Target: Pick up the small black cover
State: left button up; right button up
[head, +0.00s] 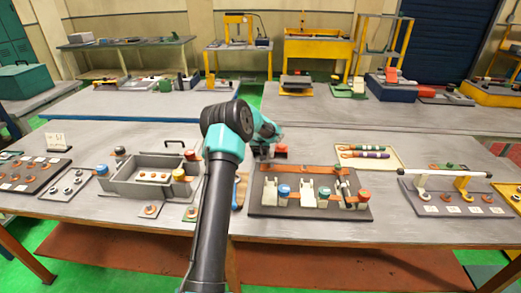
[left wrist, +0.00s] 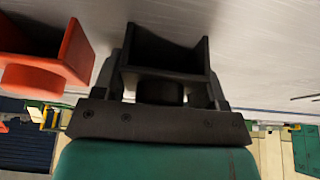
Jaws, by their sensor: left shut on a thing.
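The small black cover (left wrist: 165,50) fills the middle of the left wrist view, between the fingers of my left gripper (left wrist: 165,92). The fingers are shut on it, one on each side. In the head view my left gripper (head: 262,151) is low over the table, behind the dark board. The cover is hard to tell apart from the dark fingers there. A red cover (left wrist: 45,55) is to the left of the black one in the left wrist view, apart from it. It also shows in the head view (head: 281,150). My right gripper is in no view.
The dark board (head: 310,209) with several fixtures lies in front of the gripper. A grey bin (head: 125,185) stands to the left. A tray (head: 385,160) with red and purple-handled tools lies to the right. Some bare table is behind the gripper.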

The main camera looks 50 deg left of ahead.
pick_arm(q)
notch_tip(320, 180, up, 10)
jog(key=shift+r, duration=0.1)
dwell(0.4)
jog(key=shift+d, duration=0.1)
dwell(0.5)
